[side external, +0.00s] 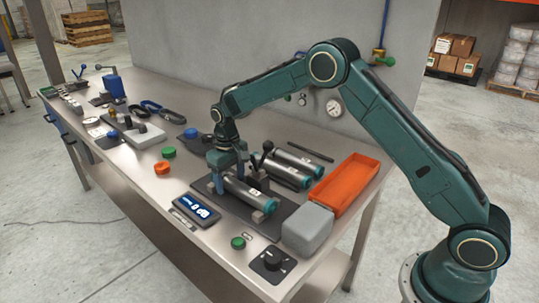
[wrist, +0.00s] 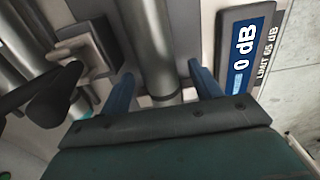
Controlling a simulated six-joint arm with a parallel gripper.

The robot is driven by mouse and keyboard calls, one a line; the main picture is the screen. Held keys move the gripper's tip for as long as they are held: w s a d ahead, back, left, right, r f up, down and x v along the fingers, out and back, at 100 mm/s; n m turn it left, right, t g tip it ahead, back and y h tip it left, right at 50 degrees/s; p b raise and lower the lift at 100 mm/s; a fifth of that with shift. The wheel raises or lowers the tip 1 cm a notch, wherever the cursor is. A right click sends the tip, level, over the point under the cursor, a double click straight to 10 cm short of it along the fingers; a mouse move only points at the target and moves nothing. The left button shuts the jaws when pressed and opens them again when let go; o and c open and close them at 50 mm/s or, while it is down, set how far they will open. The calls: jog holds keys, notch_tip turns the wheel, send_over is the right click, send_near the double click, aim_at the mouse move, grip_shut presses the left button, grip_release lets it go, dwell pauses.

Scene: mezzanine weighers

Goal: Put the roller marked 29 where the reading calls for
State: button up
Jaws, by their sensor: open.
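Three grey steel rollers with teal ends lie side by side: a front roller (side external: 238,189), a middle one (side external: 285,172) and a back one (side external: 300,160). Their small white labels are too small to read, so I cannot tell which is marked 29. The front roller rests on supports on a dark mat (side external: 280,217). My gripper (side external: 228,182) is open and low over its left part. In the wrist view its blue fingers (wrist: 160,78) stand either side of the roller (wrist: 155,45). The display (side external: 196,210) reads 0 dB, with a limit line below, in the wrist view (wrist: 241,62).
An orange tray (side external: 345,183), apparently empty, lies right of the rollers. A black-handled clamp (side external: 262,160) stands close behind the front roller. Loose caps and tools lie to the left.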

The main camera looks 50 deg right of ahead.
jog(key=shift+f, duration=0.45)
grip_shut()
dwell(0.3)
